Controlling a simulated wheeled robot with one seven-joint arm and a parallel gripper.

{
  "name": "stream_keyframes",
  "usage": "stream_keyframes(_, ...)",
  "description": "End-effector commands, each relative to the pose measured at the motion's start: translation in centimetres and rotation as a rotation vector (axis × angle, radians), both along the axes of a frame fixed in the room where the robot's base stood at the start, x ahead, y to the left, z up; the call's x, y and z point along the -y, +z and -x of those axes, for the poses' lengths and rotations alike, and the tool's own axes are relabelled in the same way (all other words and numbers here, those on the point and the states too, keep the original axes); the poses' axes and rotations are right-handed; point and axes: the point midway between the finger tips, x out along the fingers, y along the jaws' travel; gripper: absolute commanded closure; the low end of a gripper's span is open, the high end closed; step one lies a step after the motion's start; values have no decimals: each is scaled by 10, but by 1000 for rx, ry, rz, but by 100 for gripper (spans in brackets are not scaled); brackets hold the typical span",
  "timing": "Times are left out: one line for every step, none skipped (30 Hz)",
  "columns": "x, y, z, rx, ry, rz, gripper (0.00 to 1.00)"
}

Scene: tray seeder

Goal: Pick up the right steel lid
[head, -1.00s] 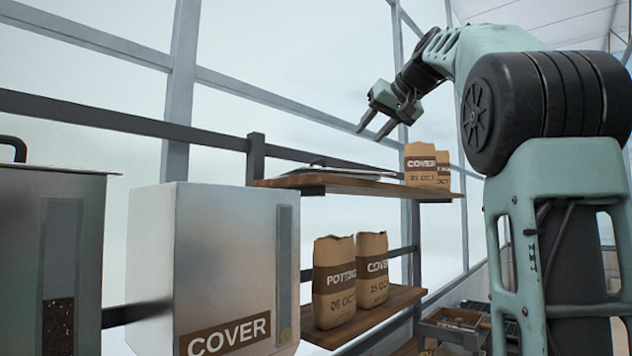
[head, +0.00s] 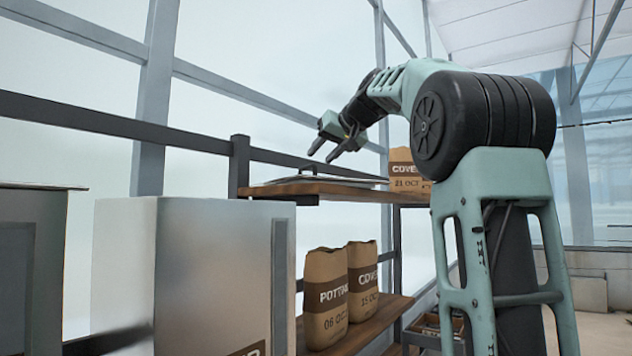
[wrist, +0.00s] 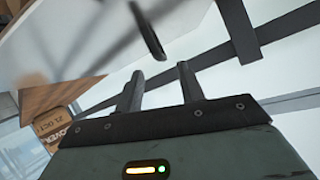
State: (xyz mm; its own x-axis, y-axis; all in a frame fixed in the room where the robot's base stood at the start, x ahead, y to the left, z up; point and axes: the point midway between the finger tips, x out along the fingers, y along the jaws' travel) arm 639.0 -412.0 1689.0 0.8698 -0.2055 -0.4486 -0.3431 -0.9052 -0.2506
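A flat steel lid (head: 318,181) with a thin dark handle lies on the upper wooden shelf. In the wrist view its pale, shiny face (wrist: 75,55) fills the upper left, and its dark handle (wrist: 148,30) stands just beyond the fingertips. My gripper (head: 321,154) is open and empty, a little above the lid, with its fingers pointing down and left. In the wrist view the two fingers (wrist: 160,84) are apart with nothing between them. The handle looks roughly in line with the gap.
A paper COVER bag (head: 408,172) stands on the upper shelf (head: 350,188), right of the lid. Two more bags (head: 325,297) stand on the lower shelf. Large metal bins (head: 190,270) stand in front at left. A dark rail (head: 110,125) runs behind the shelf.

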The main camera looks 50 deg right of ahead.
Motion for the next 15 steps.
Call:
stream_keyframes(2,-2,-8,-2,2,-3,62)
stream_keyframes(3,-4,-12,-2,2,-3,62)
stream_keyframes(4,-6,-17,-1,2,-2,62)
stream_keyframes(4,-8,-19,-1,1,-2,62)
stream_keyframes(5,-9,-22,0,1,-2,62)
stream_keyframes(6,-11,-24,-1,0,0,62)
stream_keyframes(6,-12,-25,-1,1,-1,62)
stream_keyframes(6,-13,-26,-1,1,-1,62)
stream_keyframes(7,-13,-28,-1,1,-1,62)
stream_keyframes(7,-13,-30,-1,1,-1,62)
stream_keyframes(8,-14,-33,-1,1,-2,62)
stream_keyframes(9,-14,-37,-1,1,-2,62)
stream_keyframes(9,-15,-40,-1,2,-2,62)
stream_keyframes(10,-16,-44,-3,2,-3,62)
stream_keyframes(12,-17,-49,-1,1,-3,62)
